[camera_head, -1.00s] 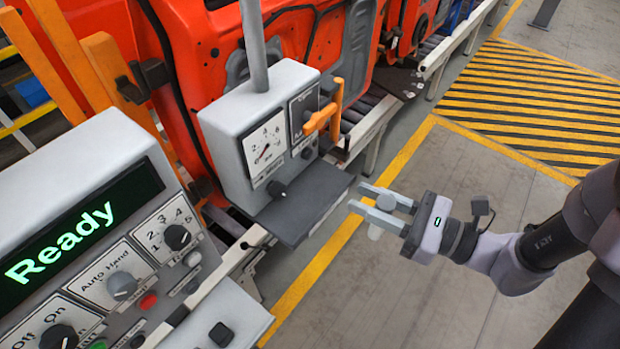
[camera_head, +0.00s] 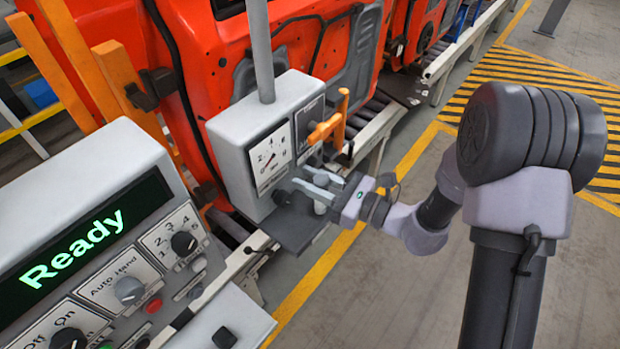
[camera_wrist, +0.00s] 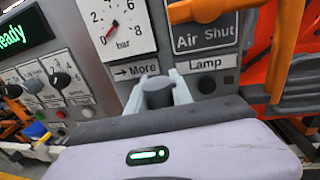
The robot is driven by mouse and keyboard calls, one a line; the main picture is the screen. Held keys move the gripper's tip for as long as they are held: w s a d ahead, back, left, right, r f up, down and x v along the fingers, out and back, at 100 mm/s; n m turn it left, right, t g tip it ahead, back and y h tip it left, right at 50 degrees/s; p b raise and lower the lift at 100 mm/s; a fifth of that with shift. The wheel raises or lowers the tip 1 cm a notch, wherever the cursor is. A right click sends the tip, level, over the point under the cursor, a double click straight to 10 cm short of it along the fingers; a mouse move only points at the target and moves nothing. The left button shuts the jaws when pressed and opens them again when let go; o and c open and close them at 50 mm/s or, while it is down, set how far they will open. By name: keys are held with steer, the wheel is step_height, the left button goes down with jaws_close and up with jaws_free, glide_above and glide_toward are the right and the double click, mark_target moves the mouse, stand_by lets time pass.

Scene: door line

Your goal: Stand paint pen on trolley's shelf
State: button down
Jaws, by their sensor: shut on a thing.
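The paint pen (camera_head: 321,180) is upright between my fingers, with a grey top and a pale lower part. It also shows end-on in the wrist view (camera_wrist: 157,92). My gripper (camera_head: 301,175) is shut on it, with the fingertips (camera_wrist: 158,78) pointing at the front of the grey gauge box. The trolley's shelf (camera_head: 293,236) is a flat dark grey plate below that box. The pen is over or near the shelf's right part. I cannot tell whether its lower end touches the shelf.
The gauge box (camera_head: 235,145) rises behind the shelf, with a black knob (camera_head: 281,196) low on its front and an orange handle (camera_head: 328,128) at its right. A control panel (camera_head: 100,240) reading "Ready" stands at left. Orange car bodies (camera_head: 300,45) line the back. Floor at right is open.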

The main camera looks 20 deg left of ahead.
steer(key=shift+f, duration=0.15)
steer(key=c, duration=1.1)
jaws_free()
